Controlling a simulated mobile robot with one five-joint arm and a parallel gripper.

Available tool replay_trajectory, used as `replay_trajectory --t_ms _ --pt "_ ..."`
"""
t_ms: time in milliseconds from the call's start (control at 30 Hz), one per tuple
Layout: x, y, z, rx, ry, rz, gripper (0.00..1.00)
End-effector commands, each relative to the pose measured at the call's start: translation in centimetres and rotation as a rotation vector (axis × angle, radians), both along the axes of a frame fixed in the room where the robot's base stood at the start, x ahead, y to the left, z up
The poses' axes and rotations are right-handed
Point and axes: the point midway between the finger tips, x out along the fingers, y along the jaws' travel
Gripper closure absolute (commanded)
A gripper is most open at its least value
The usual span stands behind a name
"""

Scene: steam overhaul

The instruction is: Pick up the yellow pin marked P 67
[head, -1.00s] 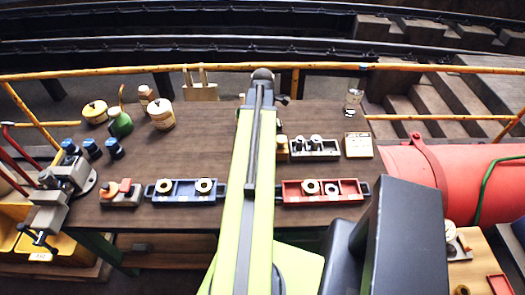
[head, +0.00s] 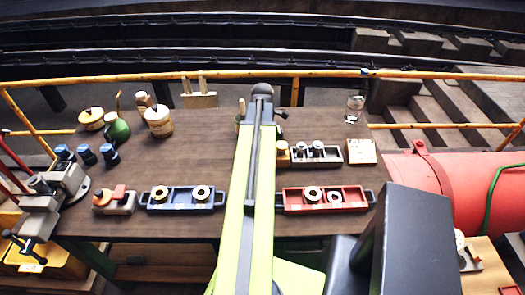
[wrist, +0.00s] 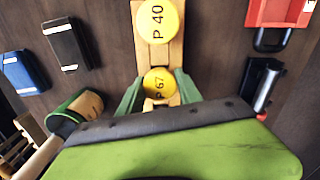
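In the wrist view the yellow round pin top marked P 67 (wrist: 158,84) sits on a light wooden block, between the two green fingers of my gripper (wrist: 160,88). The fingers stand apart, one on each side of it, with their tips close to its edges; I cannot tell whether they touch it. A larger-looking yellow top marked P 40 (wrist: 157,20) sits just beyond it on the same wooden piece (wrist: 136,52). In the head view my arm hides the pins and the gripper's fingertips.
On the brown bench (head: 200,128) are a blue tray (head: 181,208) and a red tray (head: 318,208) with rings, a grey tray (head: 312,163), a vise (head: 55,192), and a green-and-cream cylinder (wrist: 78,110). A red tank (head: 440,185) stands at the right. A yellow rail (head: 310,73) runs behind.

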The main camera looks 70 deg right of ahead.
Motion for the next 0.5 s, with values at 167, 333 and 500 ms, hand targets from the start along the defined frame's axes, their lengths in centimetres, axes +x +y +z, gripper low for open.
replay_trajectory --t_ms 167,333,500 --pt "0.03 -0.01 0.0 -0.001 -0.001 0.0 0.91" --pt "0.04 -0.01 -0.01 -0.001 -0.001 0.001 1.0" --pt "0.05 0.0 0.01 -0.001 -0.001 0.001 1.0"
